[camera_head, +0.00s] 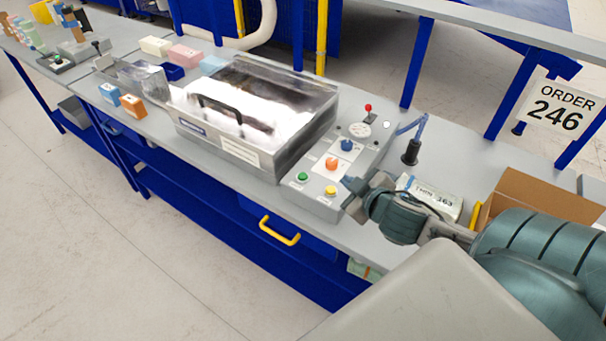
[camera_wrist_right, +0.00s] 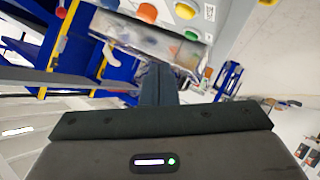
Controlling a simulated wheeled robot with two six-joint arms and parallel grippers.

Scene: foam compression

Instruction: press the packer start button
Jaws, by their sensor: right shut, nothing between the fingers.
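The packer (camera_head: 260,105) is a grey box with a closed, clear-topped lid and a black handle (camera_head: 230,113). The control panel (camera_head: 312,200) joins its right side. It carries a green button (camera_head: 302,177), a yellow button (camera_head: 330,191), an orange knob (camera_head: 332,163) and a blue knob (camera_head: 347,145). The labels are too small to read. My right gripper (camera_head: 350,186) is shut and empty beside the panel's right edge, near the yellow button. In the right wrist view its shut fingers (camera_wrist_right: 158,82) point toward the panel's side, with coloured buttons beyond. My left gripper is out of view.
A red-tipped lever (camera_head: 368,108) stands at the panel's back. Right of it are a black holder (camera_head: 411,152), a labelled white packet (camera_head: 432,198) and an open cardboard box (camera_head: 540,195). Foam blocks (camera_head: 132,106) lie left of the packer. A yellow drawer handle (camera_head: 280,231) sticks out below.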

